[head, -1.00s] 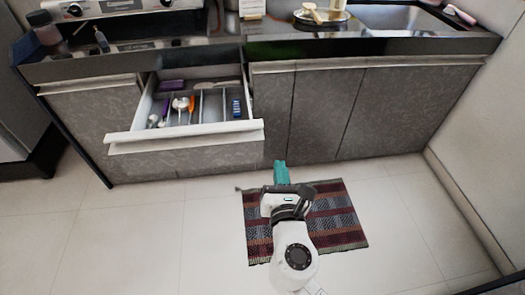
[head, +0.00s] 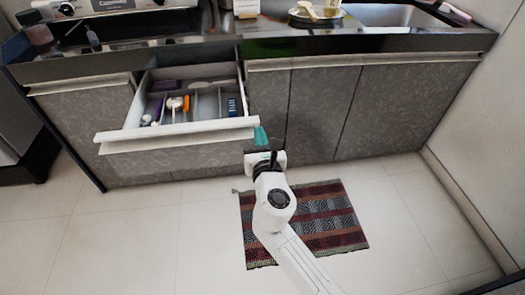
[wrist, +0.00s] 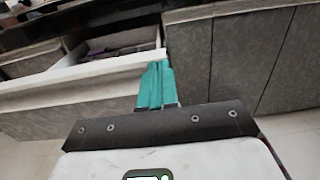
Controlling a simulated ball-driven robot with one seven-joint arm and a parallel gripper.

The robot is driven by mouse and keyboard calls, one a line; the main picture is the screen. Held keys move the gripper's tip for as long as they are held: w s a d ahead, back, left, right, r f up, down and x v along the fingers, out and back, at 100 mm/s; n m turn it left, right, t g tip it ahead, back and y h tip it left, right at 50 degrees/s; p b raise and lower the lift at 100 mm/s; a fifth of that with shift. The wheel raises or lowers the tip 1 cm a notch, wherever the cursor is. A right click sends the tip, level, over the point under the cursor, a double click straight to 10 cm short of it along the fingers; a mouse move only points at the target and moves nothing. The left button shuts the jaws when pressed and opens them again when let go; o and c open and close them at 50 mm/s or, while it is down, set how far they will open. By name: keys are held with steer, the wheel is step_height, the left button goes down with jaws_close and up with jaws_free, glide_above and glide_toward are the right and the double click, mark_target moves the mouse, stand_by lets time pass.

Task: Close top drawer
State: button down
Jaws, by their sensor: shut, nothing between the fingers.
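The top drawer (head: 180,131) is pulled open, with a white rim and a divided tray of utensils inside. It also shows in the wrist view (wrist: 85,72) on the left. My gripper (head: 261,136) has teal fingers and is shut with nothing in it. In the head view its fingertips are at the right end of the drawer's front. In the wrist view the fingers (wrist: 157,84) overlap the drawer's right front corner. I cannot tell whether they touch it.
Closed grey cabinet doors (head: 320,115) stand to the right of the drawer. A dark countertop (head: 370,42) with a sink runs above. A striped rug (head: 325,215) lies on the pale tiled floor. The floor in front of the drawer at left is clear.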

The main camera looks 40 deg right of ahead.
steer(key=shift+x, duration=0.9)
